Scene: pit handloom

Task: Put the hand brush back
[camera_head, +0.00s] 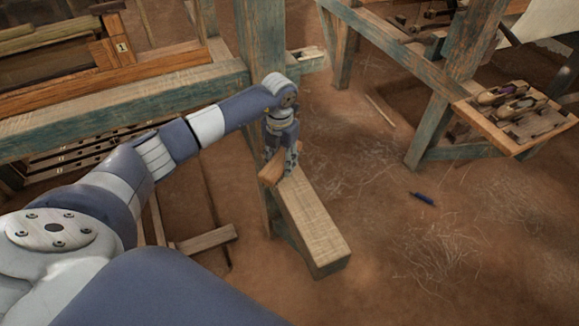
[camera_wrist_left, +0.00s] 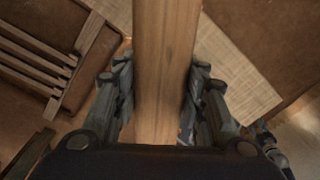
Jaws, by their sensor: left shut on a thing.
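My left gripper (camera_head: 281,160) is shut on the hand brush (camera_head: 270,173), of which a brown wooden part shows beside the fingers. In the left wrist view the brush is a long, smooth wooden piece (camera_wrist_left: 165,65) running between the two fingers (camera_wrist_left: 160,105). Its bristles cannot be made out. The gripper points down over the pale top of a wooden beam (camera_head: 314,222); whether the brush touches the beam, I cannot tell. My right gripper is not in view.
Green-worn loom timbers (camera_head: 120,112) stand at the left, with a post behind my gripper. A wooden tray (camera_head: 520,122) with shuttles sits at the right. A small blue object (camera_head: 423,198) and scattered threads lie on the earthen floor. The floor at the lower right is mostly open.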

